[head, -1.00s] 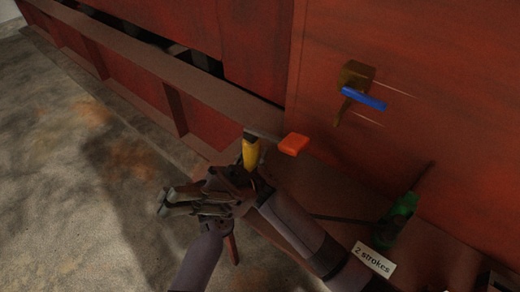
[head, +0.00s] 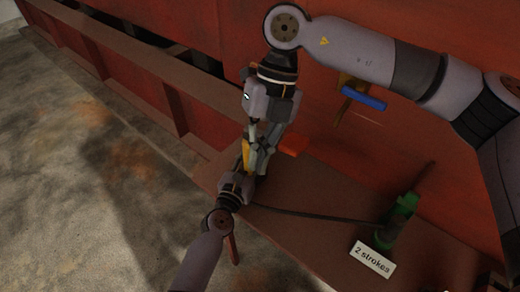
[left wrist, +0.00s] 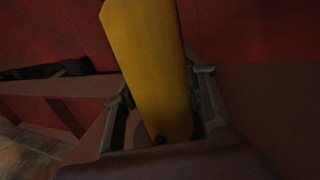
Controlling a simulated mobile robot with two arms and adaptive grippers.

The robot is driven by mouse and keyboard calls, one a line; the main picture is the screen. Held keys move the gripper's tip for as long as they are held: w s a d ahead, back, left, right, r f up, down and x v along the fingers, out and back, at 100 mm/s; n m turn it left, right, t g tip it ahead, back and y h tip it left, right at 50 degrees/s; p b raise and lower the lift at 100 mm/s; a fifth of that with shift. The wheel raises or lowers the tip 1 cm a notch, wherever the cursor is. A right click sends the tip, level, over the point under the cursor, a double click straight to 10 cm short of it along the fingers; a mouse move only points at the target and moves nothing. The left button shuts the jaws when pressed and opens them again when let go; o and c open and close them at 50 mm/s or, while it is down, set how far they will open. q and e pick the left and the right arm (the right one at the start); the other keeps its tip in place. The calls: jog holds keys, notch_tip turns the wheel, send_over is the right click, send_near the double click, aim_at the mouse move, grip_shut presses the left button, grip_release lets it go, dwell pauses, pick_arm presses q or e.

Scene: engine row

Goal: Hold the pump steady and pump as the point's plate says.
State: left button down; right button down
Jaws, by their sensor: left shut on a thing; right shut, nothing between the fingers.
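The pump's yellow body (head: 246,152) stands on the brown ledge, and it fills the middle of the left wrist view (left wrist: 150,65). My left gripper (head: 241,176) is shut around its lower part, with a finger on each side in the left wrist view. The white plate (head: 372,258) reads "2 strokes".
A dark hose (head: 315,213) runs along the brown ledge (head: 310,185) from the pump towards a green can (head: 398,218) with a spout. A brass valve with a blue handle (head: 364,98) is on the red wall, close below my right arm. Open concrete floor lies left.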

aim_at(299, 143)
jog(key=w+d+r+t, duration=0.1)
jog(key=w+d, duration=0.1)
jog(key=w+d+r+t+h, duration=0.1)
jog(key=w+d+r, duration=0.1)
jog(key=w+d, duration=0.1)
jog(key=w+d+r+t+h, duration=0.1)
jog(key=w+d+r, duration=0.1)
jog(key=d, duration=0.1)
jog(key=shift+w+d+r+n+t, duration=0.1)
jog(key=shift+w+d+n+t, duration=0.05)
jog(key=shift+n+t, duration=0.25)
jog(key=shift+w+d, duration=0.1)
jog(key=shift+d, duration=0.05)
jog(key=shift+f, duration=3.15)
jog(key=shift+f, duration=2.45)
jog(key=shift+r, duration=2.45)
